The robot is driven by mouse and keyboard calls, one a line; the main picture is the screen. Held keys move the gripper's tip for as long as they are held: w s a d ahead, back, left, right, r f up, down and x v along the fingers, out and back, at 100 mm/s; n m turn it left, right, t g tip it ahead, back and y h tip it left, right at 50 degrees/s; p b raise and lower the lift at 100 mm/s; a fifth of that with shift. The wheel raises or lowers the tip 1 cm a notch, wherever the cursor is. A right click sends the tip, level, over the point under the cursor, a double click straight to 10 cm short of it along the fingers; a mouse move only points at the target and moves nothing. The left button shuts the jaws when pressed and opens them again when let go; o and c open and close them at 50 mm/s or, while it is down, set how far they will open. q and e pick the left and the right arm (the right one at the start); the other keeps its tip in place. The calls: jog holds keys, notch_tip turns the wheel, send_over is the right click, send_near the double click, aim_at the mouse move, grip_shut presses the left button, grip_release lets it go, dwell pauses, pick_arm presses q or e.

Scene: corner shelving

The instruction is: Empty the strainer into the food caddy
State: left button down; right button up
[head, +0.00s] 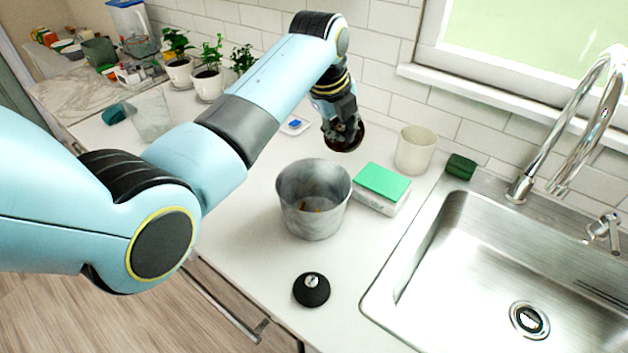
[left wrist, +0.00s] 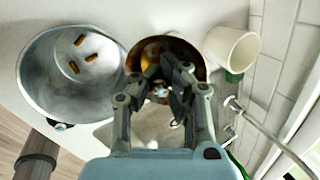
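The food caddy appears to be the grey metal bucket (head: 293,212) standing open on the worktop; a few orange-brown bits lie on its floor, clearer in the left wrist view (left wrist: 40,75). The strainer appears to be the small dark-rimmed, copper-coloured bowl (head: 345,146), behind and slightly right of the caddy. It also shows in the left wrist view (left wrist: 150,50), beside the caddy, with its mouth tilted. My left gripper (left wrist: 174,76) has its fingertips close together at the bowl's near rim and seems to grip it. The fingers partly hide its inside. My right gripper is out of view.
A black knobbed lid (head: 311,289) lies in front. Potted plants (head: 208,80) stand behind left.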

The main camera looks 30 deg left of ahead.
pick_arm(q)
jog(key=shift+w+f+g, duration=0.15)
jog(key=shift+w+g, duration=0.25)
jog(key=shift+w, duration=0.15)
jog(key=w+f+g+b, duration=0.1)
jog(key=b, duration=0.2)
jog(key=w+f+g+b, duration=0.1)
jog(key=w+b, duration=0.1)
jog(key=b, duration=0.1)
jog(key=w+f+g+b, duration=0.1)
jog(key=b, duration=0.2)
jog(key=shift+w+d+f, duration=0.1)
jog(key=shift+w, duration=0.25)
